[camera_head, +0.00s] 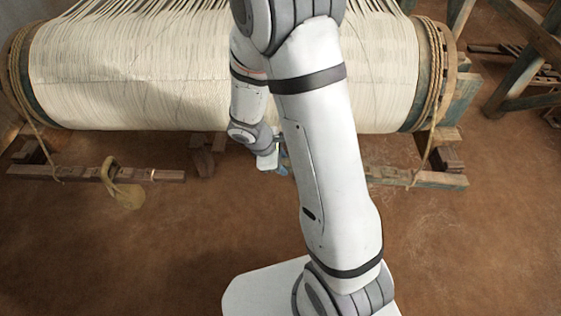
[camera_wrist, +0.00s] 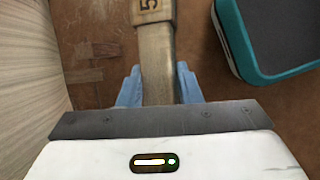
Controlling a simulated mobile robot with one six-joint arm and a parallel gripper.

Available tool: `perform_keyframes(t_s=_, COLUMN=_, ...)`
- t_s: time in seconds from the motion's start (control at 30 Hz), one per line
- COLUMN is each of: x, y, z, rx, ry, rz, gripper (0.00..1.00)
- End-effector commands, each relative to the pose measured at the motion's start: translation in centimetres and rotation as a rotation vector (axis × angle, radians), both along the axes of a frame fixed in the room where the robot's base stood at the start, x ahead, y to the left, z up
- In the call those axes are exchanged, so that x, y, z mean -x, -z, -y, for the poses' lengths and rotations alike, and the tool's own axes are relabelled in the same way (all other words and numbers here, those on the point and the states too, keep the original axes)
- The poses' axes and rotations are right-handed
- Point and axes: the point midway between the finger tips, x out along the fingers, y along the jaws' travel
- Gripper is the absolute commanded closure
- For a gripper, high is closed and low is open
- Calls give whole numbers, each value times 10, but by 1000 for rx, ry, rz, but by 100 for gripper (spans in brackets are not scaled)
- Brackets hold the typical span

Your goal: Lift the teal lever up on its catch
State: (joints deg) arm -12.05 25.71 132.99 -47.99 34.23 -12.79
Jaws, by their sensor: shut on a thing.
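In the wrist view, a pale wooden bar (camera_wrist: 155,55) runs up the middle of the picture, with a brown end marked "5". My gripper (camera_wrist: 159,76) has its two blue fingers on either side of this bar and is shut on it. No teal shows on the bar, so I cannot confirm that it is the teal lever. Its catch cannot be made out. In the head view, my gripper (camera_head: 281,158) is mostly hidden behind my own arm, low in front of the loom's roll, and the bar cannot be made out there.
A dark box-like thing with a teal rim (camera_wrist: 245,50) stands to the right in the wrist view. The cream thread-wound roll (camera_head: 160,75) spans the back.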

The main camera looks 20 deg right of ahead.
Motion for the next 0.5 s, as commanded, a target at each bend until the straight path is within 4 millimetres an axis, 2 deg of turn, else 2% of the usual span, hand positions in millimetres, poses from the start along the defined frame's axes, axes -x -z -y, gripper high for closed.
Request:
perform_keyframes(t_s=0.03, x=0, y=0, z=0, rx=0, ry=0, rz=1, gripper=87)
perform_keyframes(t_s=0.2, x=0, y=0, z=0, rx=0, ry=0, rz=1, gripper=100)
perform_keyframes(t_s=0.5, x=-1, y=7, z=-1, rx=9, ry=-1, rz=-1, gripper=100)
